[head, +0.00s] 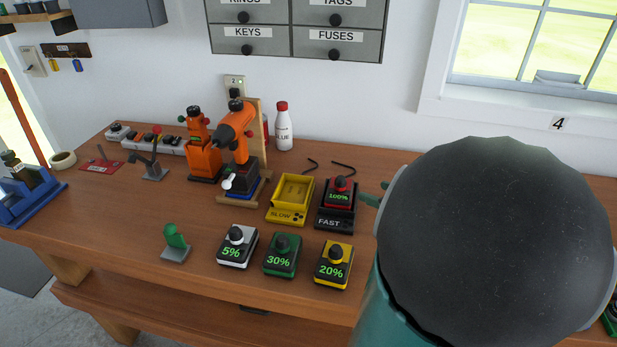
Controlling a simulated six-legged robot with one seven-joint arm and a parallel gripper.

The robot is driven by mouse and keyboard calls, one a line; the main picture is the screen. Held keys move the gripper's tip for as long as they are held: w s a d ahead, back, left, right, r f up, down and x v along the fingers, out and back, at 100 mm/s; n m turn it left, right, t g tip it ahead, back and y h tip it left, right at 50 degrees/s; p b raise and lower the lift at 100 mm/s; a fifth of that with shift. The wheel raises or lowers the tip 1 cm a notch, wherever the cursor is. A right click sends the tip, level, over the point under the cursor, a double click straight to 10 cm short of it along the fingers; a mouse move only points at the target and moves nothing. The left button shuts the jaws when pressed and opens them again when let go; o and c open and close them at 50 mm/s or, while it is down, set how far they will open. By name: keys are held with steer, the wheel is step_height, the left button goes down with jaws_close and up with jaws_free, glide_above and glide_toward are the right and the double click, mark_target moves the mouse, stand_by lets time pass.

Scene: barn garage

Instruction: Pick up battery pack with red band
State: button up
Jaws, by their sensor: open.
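The battery pack with the red band (339,194) sits in the black charger marked FAST (335,219). It has a dark knob on top and its display reads 100%. My arm's large dark, teal-sided link fills the right of the head view. Two small teal tips of my gripper (376,194) show at the link's left edge, just right of the red-banded pack and apart from it. The rest of my gripper is hidden behind the link. It is open, and I see nothing held in the visible part.
The yellow SLOW charger (291,193) is empty. White 5% (237,247), green 30% (282,255) and yellow 20% (333,264) packs stand in front. An orange drill (236,135) and a glue bottle (283,128) stand behind.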

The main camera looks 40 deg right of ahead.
mark_target(344, 183)
steer(key=x, duration=0.8)
steer(key=shift+w+f, duration=0.15)
steer(key=x, duration=0.5)
steer(key=shift+f, duration=0.25)
steer(key=shift+c, duration=0.4)
steer(key=shift+d, duration=0.1)
jaws_close()
